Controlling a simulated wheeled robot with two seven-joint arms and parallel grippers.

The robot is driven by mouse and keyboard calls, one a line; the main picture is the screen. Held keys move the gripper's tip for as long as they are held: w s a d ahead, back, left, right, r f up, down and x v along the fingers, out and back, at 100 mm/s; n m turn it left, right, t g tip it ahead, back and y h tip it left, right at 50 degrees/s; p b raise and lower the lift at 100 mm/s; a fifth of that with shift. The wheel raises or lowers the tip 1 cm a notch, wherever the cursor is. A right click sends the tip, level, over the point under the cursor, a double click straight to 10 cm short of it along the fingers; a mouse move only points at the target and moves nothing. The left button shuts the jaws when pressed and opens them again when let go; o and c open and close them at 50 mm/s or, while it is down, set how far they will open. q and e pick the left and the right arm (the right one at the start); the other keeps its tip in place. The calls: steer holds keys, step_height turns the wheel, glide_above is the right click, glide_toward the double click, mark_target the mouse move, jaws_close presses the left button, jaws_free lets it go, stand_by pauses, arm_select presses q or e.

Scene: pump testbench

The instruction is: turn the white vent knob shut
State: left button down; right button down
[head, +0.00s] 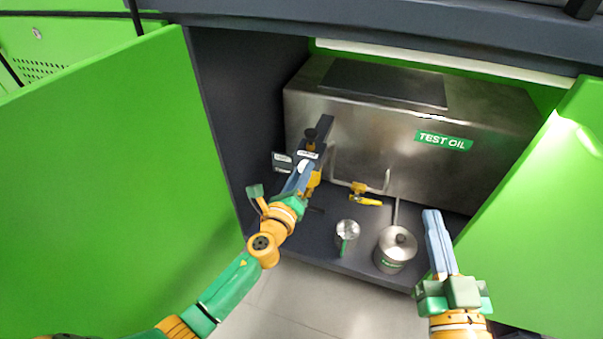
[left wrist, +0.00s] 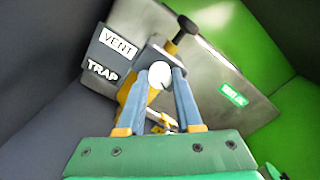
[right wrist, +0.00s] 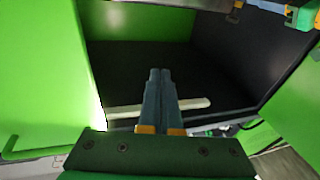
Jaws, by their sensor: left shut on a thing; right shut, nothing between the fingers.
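The white vent knob (left wrist: 159,74) sits between the fingertips of my left gripper (left wrist: 161,84) in the left wrist view, in front of a dark bracket. My left gripper is shut on it. In the head view my left gripper (head: 301,178) reaches into the cabinet at the left end of the tank, and the knob (head: 304,165) is partly hidden by the fingers. Labels VENT (left wrist: 118,43) and TRAP (left wrist: 102,70) are on a dark plate left of the knob. My right gripper (head: 432,213) is shut and empty at the cabinet's front right; it also shows in the right wrist view (right wrist: 160,72).
A steel tank (head: 380,130) labelled TEST OIL fills the cabinet back. A yellow-handled valve (head: 366,199) is low on its front. Green doors flank the opening on the left (head: 110,150) and right (head: 540,220).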

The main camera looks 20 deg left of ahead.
step_height(320, 180, up, 5)
steer(key=s+t+y, duration=0.1)
steer(key=t, duration=0.2)
step_height(320, 180, down, 13)
steer(key=d+g+h+p, duration=0.1)
steer(key=g+h+p, duration=0.15)
steer(key=g, duration=0.55)
arm_select(q)
steer(key=shift+n+p, duration=0.4)
steer(key=shift+n, duration=11)
arm_select(e)
steer(key=s+d+f+m+g+h, duration=0.1)
steer(key=s+d+f+g+h, duration=0.1)
steer(key=s+f+g, duration=0.5)
steer(key=shift+s+d+f, duration=0.65)
steer(key=shift+s+f, duration=0.2)
steer(key=shift+f, duration=0.75)
arm_select(q)
steer(key=c, duration=0.6)
jaws_free()
